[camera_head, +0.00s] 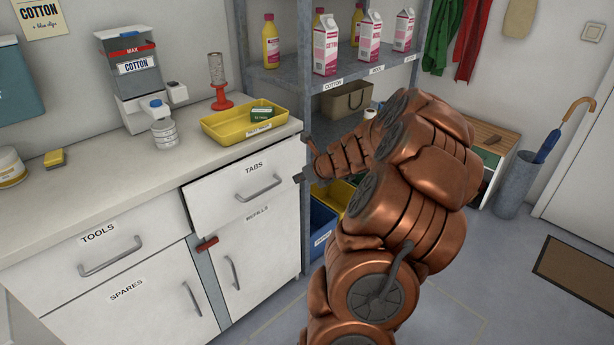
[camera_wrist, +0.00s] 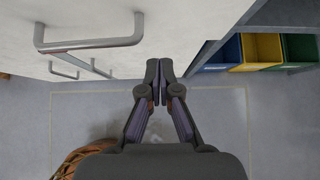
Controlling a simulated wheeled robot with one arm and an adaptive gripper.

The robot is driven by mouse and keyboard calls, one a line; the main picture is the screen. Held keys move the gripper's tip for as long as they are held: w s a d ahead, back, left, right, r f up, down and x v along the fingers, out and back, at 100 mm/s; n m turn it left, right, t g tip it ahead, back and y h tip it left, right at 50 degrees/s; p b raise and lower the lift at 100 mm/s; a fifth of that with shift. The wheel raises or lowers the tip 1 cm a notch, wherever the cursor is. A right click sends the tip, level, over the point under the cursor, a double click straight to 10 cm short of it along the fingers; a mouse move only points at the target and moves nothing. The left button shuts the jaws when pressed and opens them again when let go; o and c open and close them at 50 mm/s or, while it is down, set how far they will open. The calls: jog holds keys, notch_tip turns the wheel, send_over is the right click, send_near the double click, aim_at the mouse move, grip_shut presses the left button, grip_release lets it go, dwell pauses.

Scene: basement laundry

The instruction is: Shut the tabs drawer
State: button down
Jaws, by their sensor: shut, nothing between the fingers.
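The white TABS drawer (camera_head: 228,199) is at the right end of the counter in the head view, with a grey bar handle (camera_head: 264,188). Its front stands out from the cabinet, and a dark gap shows along its left side, so it is partly open. My gripper (camera_head: 299,178) is at the drawer's right front edge. In the wrist view my gripper (camera_wrist: 160,70) is shut and empty, just right of a grey bar handle (camera_wrist: 90,45) on a white front. Whether the fingertips touch the drawer is not clear.
A yellow tray (camera_head: 218,133) holding a green box sits on the counter above the drawer. A grey shelf rack (camera_head: 284,77) stands close on the right. Blue, yellow and green bins (camera_wrist: 260,50) show at its foot. The floor in front (camera_wrist: 240,120) is clear.

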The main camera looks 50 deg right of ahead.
aim_at(281, 176)
jog(key=w, duration=0.2)
jog(key=w+f, duration=0.1)
jog(key=w, duration=0.1)
jog(key=w+f, duration=0.1)
jog(key=w, duration=0.1)
jog(key=shift+w+d+f, duration=0.2)
jog(key=shift+w+d, duration=0.05)
jog(key=shift+d, duration=0.05)
jog(key=shift+w+r, duration=0.1)
